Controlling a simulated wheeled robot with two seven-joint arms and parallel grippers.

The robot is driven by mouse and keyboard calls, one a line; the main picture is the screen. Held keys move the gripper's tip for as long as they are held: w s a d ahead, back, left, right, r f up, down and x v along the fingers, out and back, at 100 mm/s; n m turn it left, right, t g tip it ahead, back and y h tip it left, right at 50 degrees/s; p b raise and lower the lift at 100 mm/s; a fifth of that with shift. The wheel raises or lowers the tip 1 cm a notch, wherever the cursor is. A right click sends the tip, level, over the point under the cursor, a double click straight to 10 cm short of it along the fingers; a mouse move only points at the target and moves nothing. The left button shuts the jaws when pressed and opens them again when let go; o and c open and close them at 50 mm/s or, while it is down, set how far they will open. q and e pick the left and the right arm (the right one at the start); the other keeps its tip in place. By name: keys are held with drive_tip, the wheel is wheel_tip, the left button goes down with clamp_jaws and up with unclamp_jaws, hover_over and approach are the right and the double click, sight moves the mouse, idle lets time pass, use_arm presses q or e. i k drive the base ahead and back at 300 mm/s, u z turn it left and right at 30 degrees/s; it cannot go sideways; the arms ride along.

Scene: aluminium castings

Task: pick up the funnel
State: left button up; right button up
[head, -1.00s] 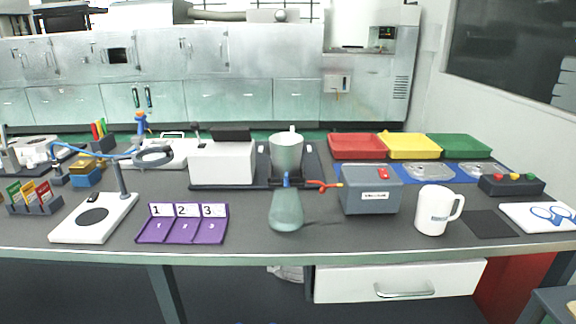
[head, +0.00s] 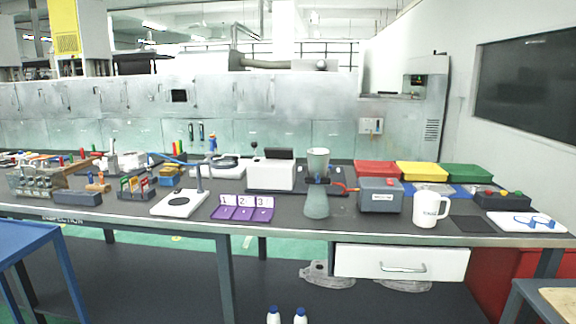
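A pale grey, cup-shaped vessel that looks like the funnel (head: 318,159) shows on the bench, right of centre. It is upright, directly above a greenish glass flask (head: 316,205) with a blue part at its neck. I cannot tell from here whether it sits in the flask's neck. A red hose (head: 346,188) runs from the flask's neck toward a grey box (head: 381,198). Neither of my grippers is in view.
The grey bench (head: 290,222) stands ahead. A white mug (head: 427,208) is right of the grey box, a purple numbered rack (head: 242,214) left of the flask. A white-based stand (head: 180,204) is farther left. A blue table (head: 30,240) is at the left edge.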

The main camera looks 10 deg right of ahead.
sight(318, 158)
drive_tip(key=u, duration=0.5)
drive_tip(key=i, duration=1)
drive_tip(key=u, duration=0.1)
